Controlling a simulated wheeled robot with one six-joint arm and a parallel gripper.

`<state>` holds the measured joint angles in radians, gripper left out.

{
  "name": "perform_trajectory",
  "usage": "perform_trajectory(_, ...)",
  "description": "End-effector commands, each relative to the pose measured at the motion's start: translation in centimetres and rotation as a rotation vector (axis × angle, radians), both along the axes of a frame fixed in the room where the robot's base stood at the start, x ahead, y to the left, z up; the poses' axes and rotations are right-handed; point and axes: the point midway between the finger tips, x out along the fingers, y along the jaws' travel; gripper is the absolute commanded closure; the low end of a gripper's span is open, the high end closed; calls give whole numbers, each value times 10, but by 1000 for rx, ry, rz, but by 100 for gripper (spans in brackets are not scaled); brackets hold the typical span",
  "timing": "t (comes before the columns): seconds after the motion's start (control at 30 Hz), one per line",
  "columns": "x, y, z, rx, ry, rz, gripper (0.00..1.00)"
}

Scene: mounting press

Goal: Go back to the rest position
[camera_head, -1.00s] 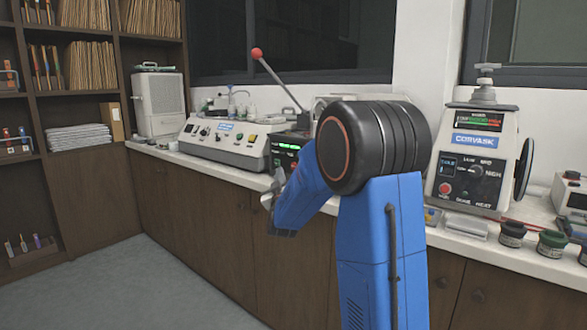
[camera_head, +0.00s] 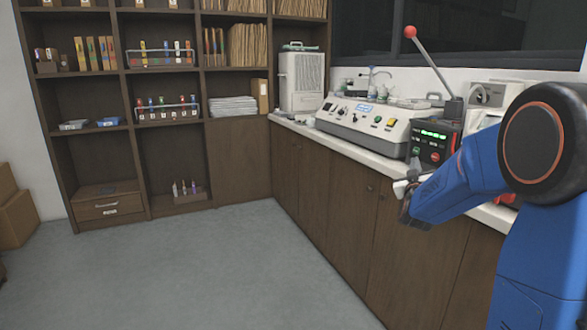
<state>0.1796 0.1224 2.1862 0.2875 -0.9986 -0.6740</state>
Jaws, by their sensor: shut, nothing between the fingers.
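My blue arm is folded at the right of the view, with a large black joint. My gripper (camera_head: 407,188) is at the end of the forearm, in front of the wooden cabinet doors and close to the counter's front edge. It looks shut and holds nothing that I can see. Its fingers are small and partly hidden by the wrist. Behind the arm, a black unit with a green display (camera_head: 432,142) and a red-ball lever (camera_head: 411,32) stands on the counter. The machine right of it is partly hidden by my arm.
A grey control console (camera_head: 362,123) stands along the white counter (camera_head: 330,142). Wooden shelves (camera_head: 200,88) with folders and tube racks line the back wall. Cardboard boxes (camera_head: 14,215) lie at the far left. The grey floor (camera_head: 215,265) between is clear.

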Motion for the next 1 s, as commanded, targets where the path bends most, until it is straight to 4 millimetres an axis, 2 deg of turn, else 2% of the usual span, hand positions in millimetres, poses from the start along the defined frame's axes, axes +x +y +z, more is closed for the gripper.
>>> perform_trajectory(0.1, -17, 23, 3, 67, 68, 65, 100)
perform_trajectory(0.27, -47, 58, -6, 172, 192, 153, 100)
perform_trajectory(0.47, -97, 99, -22, 291, 356, 236, 100)
perform_trajectory(0.77, -198, 150, -59, 448, 621, 299, 100)
perform_trajectory(1.0, -296, 177, -94, 557, 839, 293, 100)
